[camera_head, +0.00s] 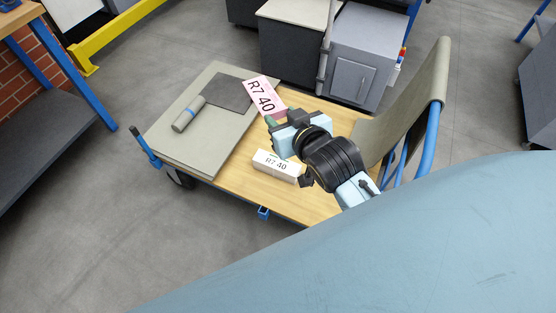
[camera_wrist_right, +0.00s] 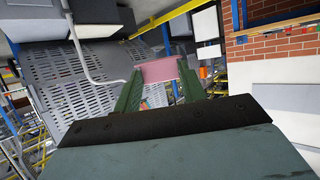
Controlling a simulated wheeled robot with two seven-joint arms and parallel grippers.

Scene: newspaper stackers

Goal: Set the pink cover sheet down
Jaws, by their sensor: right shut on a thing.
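The pink cover sheet (camera_head: 263,96), printed "R7 40", is tilted above the flatbed cart, near the right edge of the grey board. My right gripper (camera_head: 270,121) is shut on its near end. In the right wrist view the pink sheet (camera_wrist_right: 158,71) sits between the green fingers of my right gripper (camera_wrist_right: 160,82). A white bundle (camera_head: 275,165) marked "R7 40" lies on the cart's wooden deck (camera_head: 237,177), below and apart from the sheet. I cannot tell whether the sheet touches anything beneath it. My left gripper is not in view.
The large grey board (camera_head: 170,147) covers the cart's left part. A dark sheet (camera_head: 228,93) and a grey roll with a blue band (camera_head: 188,113) lie on it. The cart's tall grey back panel (camera_head: 415,95) stands at right. Grey cabinets (camera_head: 365,55) stand behind.

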